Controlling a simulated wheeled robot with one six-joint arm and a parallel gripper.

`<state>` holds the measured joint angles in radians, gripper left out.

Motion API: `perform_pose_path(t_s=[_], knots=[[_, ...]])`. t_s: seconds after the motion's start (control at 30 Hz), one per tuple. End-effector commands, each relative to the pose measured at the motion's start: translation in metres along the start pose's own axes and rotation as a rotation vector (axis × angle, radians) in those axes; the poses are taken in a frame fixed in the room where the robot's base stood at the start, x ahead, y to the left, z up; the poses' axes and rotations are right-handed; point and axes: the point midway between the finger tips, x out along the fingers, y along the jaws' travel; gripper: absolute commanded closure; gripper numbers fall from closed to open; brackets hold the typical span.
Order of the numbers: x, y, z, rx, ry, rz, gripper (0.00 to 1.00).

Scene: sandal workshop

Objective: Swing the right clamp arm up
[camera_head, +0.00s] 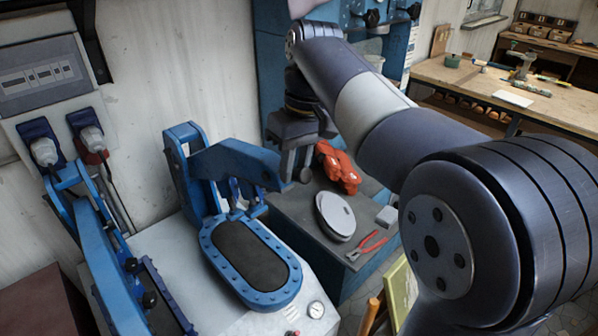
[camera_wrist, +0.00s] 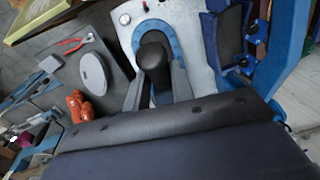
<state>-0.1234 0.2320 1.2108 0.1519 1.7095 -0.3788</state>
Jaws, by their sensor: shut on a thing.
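The blue right clamp arm (camera_head: 232,160) reaches out from its upright bracket (camera_head: 184,165) at the back of the press. It stands roughly level, well above the blue oval bed with a dark pad (camera_head: 250,255). My gripper (camera_head: 297,168) is at the arm's free outer end, pointing down. In the wrist view a rounded black knob (camera_wrist: 153,60) sits between the two grey fingers of my gripper (camera_wrist: 157,85), which are shut on it. The knob's lower part is hidden by my gripper. The bed's blue rim (camera_wrist: 165,28) shows behind the knob.
The left blue clamp arm (camera_head: 105,255) slopes along the press's left side. A grey-topped bench to the right holds an orange-red object (camera_head: 338,166), a pale oval sole (camera_head: 335,215) and red pliers (camera_head: 367,246). A gauge (camera_head: 316,309) sits at the press's front corner.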

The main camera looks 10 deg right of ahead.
Motion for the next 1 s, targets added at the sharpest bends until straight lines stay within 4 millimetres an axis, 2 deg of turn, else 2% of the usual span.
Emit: perform_pose_path(t_s=[0.03, 0.13, 0.47, 0.5, 0.77, 1.0], knots=[[-0.0090, -0.0016, -0.0045, -0.001, -0.004, 0.002, 1.00], [-0.0148, -0.0029, -0.0061, 0.002, -0.021, 0.004, 1.00], [-0.0156, -0.0029, -0.0056, 0.006, -0.029, 0.005, 1.00], [-0.0156, -0.0029, -0.0056, 0.006, -0.029, 0.005, 0.76], [-0.0155, -0.0027, -0.0051, 0.006, -0.030, 0.005, 0.55], [-0.0161, -0.0026, -0.0049, 0.007, -0.031, 0.005, 0.55]])
